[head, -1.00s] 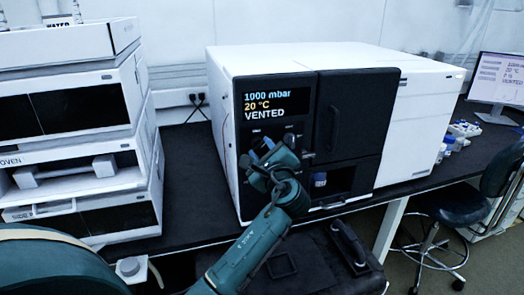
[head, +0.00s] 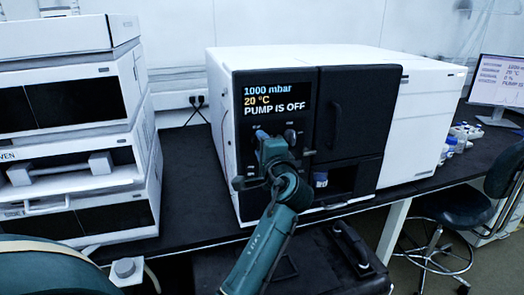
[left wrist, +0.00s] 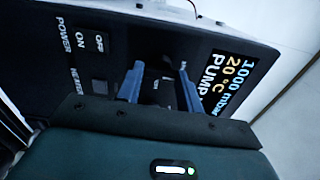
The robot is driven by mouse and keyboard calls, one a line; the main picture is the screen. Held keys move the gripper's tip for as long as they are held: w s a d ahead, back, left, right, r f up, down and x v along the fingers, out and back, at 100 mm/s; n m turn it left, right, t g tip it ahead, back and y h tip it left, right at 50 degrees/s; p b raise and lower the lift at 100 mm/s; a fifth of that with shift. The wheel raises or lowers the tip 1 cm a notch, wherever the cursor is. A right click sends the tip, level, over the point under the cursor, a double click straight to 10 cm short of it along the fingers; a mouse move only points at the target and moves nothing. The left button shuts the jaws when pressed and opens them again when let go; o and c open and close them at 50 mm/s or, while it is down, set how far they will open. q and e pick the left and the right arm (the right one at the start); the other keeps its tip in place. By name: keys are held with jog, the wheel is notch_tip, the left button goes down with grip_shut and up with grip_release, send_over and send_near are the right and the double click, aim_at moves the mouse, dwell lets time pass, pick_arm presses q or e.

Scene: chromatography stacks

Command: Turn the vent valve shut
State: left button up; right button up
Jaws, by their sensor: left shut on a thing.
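The vent valve is on the black front panel of the white oven-like instrument (head: 228,60), below its display. In the left wrist view the valve's dark knob (left wrist: 158,76) shows between the two blue fingers. My left gripper (head: 267,138) is at the panel and shut on this knob; its fingertips also show in the left wrist view (left wrist: 159,82). In the head view the gripper hides the knob, and its handle angle is hard to tell. The display (head: 274,99) reads 1000 mbar, 20 °C, PUMP IS OFF. My right gripper is not in view.
A power switch (left wrist: 92,41) sits beside the knob. A dark door (head: 350,112) with a handle is right of the display, above a recess holding a blue-capped vial (head: 320,180). Stacked white units (head: 75,130) stand left. A stool (head: 450,215) is at right.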

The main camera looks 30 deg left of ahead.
pick_arm(q)
jog(key=shift+n, duration=0.5)
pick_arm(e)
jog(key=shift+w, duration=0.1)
pick_arm(q)
jog(key=o, duration=1)
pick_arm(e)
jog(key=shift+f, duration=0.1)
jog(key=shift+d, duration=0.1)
